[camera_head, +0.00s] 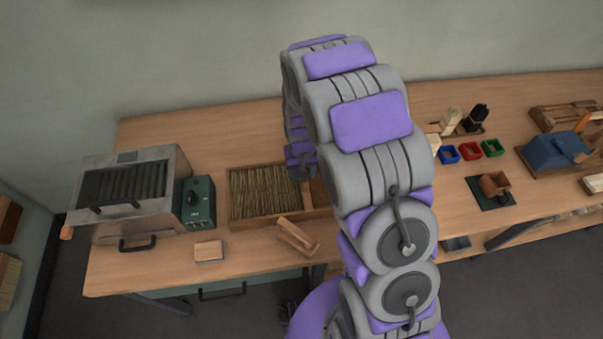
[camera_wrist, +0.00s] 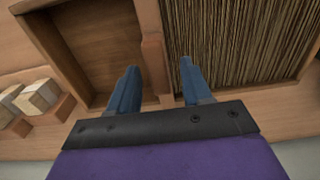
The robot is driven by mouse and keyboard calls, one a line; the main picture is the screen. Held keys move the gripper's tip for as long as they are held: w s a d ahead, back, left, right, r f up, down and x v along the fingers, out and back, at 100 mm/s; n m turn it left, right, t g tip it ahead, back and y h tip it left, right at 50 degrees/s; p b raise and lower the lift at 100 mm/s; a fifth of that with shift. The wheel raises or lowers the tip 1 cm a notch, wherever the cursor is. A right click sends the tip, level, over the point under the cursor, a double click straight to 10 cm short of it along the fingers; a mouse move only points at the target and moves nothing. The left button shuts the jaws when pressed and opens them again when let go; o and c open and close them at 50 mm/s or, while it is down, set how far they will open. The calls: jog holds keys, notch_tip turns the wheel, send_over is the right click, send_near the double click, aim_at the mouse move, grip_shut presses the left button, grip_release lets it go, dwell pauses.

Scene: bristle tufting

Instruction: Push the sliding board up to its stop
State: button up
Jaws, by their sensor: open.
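The sliding board (camera_wrist: 154,62) is an upright wooden divider across a shallow wooden tray. In the wrist view, dark tan bristles (camera_wrist: 235,40) fill the tray on its right, and the compartment (camera_wrist: 95,40) on its left is empty. My gripper (camera_wrist: 158,70) is open, with one blue finger on each side of the board. I cannot tell whether either finger touches it. In the head view the tray (camera_head: 262,221) is in the middle of the bench, bristles (camera_head: 262,190) at its left. My gripper (camera_head: 302,170) is over its right part, and my arm hides the tray's right end.
A metal box with a dark slatted window (camera_head: 125,185) and a green control unit (camera_head: 199,202) stand left. A wooden block piece (camera_head: 297,236) and a small pale block (camera_head: 209,250) lie in front. Coloured bins (camera_head: 469,150) and a blue device (camera_head: 552,152) stand right.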

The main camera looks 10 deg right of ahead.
notch_tip(320, 180, up, 16)
jog(key=p, duration=0.2)
jog(key=shift+a+f, duration=0.25)
jog(key=shift+a, duration=0.15)
jog(key=s+d+r, duration=0.1)
jog(key=s+r, duration=0.2)
jog(key=s, duration=0.7)
jog(key=s+d+r+g, duration=0.1)
jog(key=s+r, duration=0.3)
jog(key=s, duration=0.7)
jog(key=s+d+r, duration=0.3)
jog(key=s, duration=0.8)
jog(key=shift+r+g, duration=0.3)
jog(key=shift+g, duration=0.1)
